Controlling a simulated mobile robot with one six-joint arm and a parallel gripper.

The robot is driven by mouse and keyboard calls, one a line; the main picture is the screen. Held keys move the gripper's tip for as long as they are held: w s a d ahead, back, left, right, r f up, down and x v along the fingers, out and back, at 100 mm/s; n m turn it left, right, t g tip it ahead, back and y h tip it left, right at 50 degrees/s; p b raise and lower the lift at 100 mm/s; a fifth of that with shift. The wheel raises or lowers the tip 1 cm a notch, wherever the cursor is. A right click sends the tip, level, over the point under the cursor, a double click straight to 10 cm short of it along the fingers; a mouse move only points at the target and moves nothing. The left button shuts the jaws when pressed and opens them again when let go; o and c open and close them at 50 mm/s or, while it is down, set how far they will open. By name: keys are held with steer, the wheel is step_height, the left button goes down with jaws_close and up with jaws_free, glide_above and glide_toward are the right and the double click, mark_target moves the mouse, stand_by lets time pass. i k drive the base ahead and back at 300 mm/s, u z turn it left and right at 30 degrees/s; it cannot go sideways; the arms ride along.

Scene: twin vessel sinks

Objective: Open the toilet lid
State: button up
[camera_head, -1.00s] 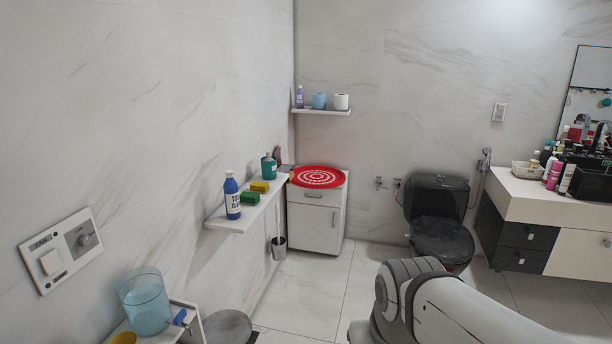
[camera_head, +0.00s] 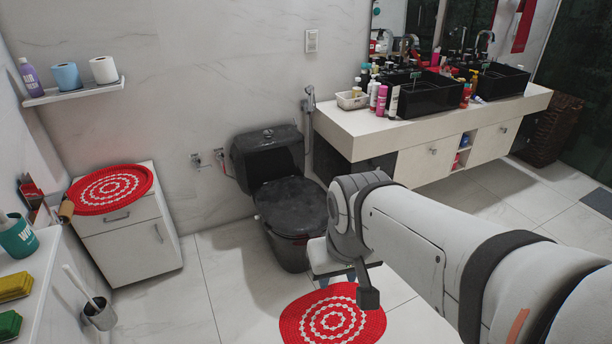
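The black toilet (camera_head: 276,190) stands against the back wall in the middle of the view. Its glossy dark lid (camera_head: 292,207) lies flat, down over the bowl, in front of the tank. My white arm reaches in from the right, and its end is just right of and nearer than the toilet. A dark part that appears to be my gripper (camera_head: 368,297) hangs below the arm's end, over the red mat, apart from the lid.
A round red and white mat (camera_head: 290,326) lies on the floor in front of the toilet. A small white cabinet (camera_head: 130,240) with a red cover stands to the left. The sink counter (camera_head: 345,134) juts out to the right. Pale floor is clear between cabinet and toilet.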

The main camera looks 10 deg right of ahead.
mark_target(292, 205)
steer(key=z, duration=0.35)
steer(key=i, duration=0.95)
steer(key=z, duration=0.3)
steer(key=k, duration=0.8)
steer(key=z, duration=0.2)
steer(key=i, duration=0.8)
steer(key=u, duration=0.1)
